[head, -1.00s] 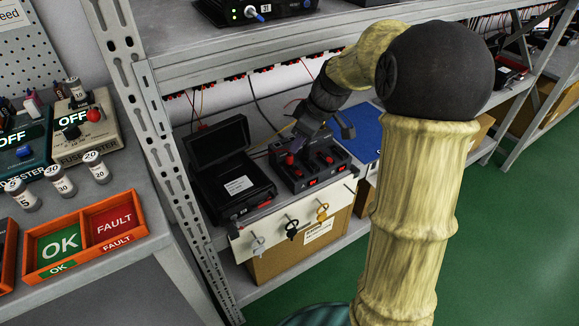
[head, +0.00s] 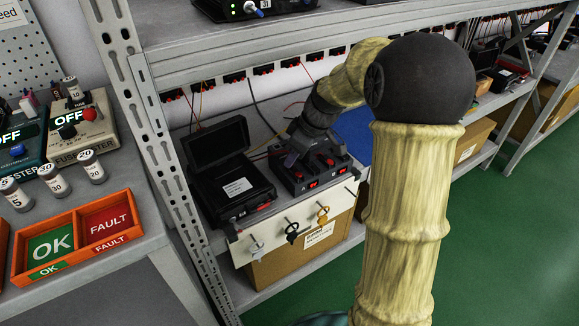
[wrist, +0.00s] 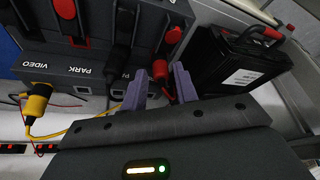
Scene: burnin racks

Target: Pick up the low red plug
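A second red plug or knob (wrist: 68,8) shows farther left, above the VIDEO socket. Another red piece (head: 329,161) shows on the right.
An open black case (head: 235,185) stands left of the block on the shelf; it also shows in the wrist view (wrist: 240,65). Keys hang on a white front strip (head: 270,235). A rack upright (head: 165,150) stands left.

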